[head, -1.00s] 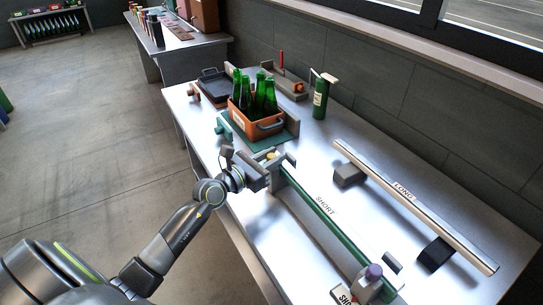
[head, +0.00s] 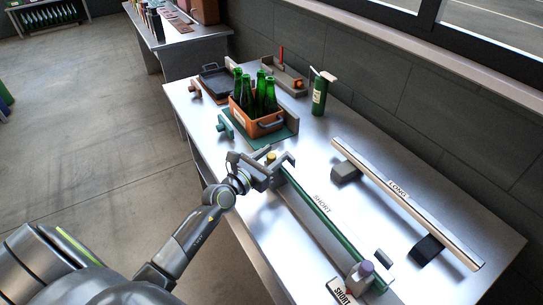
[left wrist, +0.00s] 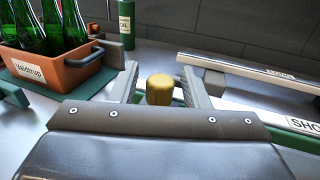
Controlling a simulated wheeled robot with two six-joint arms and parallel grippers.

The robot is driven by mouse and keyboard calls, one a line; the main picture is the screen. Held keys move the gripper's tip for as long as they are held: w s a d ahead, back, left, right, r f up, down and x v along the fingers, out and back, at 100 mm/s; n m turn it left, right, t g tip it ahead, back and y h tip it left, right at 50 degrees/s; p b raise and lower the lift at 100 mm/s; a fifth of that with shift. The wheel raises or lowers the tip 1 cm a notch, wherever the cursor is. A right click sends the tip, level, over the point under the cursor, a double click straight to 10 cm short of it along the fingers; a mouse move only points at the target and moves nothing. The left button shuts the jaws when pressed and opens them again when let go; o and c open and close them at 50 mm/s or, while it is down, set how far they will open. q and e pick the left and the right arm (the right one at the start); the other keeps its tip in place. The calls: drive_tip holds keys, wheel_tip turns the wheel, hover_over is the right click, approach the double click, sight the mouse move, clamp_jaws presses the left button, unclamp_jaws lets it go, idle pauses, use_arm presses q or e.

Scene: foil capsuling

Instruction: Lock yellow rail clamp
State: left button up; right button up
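The yellow clamp knob (head: 271,156) sits at the far left end of the green rail (head: 322,219) marked SHORT. In the left wrist view the knob (left wrist: 159,90) stands upright between the two fingers of my left gripper (left wrist: 161,88), with a gap showing on each side. My left gripper (head: 277,164) is open in the head view too, with its fingers around the knob. The clamp body below the knob is mostly hidden by the gripper. My right gripper is not in view.
An orange crate (head: 243,118) of green bottles stands on a green mat just beyond the gripper. The LONG rail (head: 405,202) lies to the right. A purple-topped clamp (head: 362,270) is at the near rail end.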

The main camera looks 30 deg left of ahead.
use_arm(q)
drive_tip(key=shift+s, duration=0.15)
drive_tip(key=shift+s+a+f, duration=0.1)
drive_tip(key=shift+s, duration=0.2)
drive_tip(key=b+v, duration=0.2)
drive_tip(key=v, duration=1.4)
drive_tip(key=shift+s, duration=0.25)
drive_tip(key=shift+a, duration=0.1)
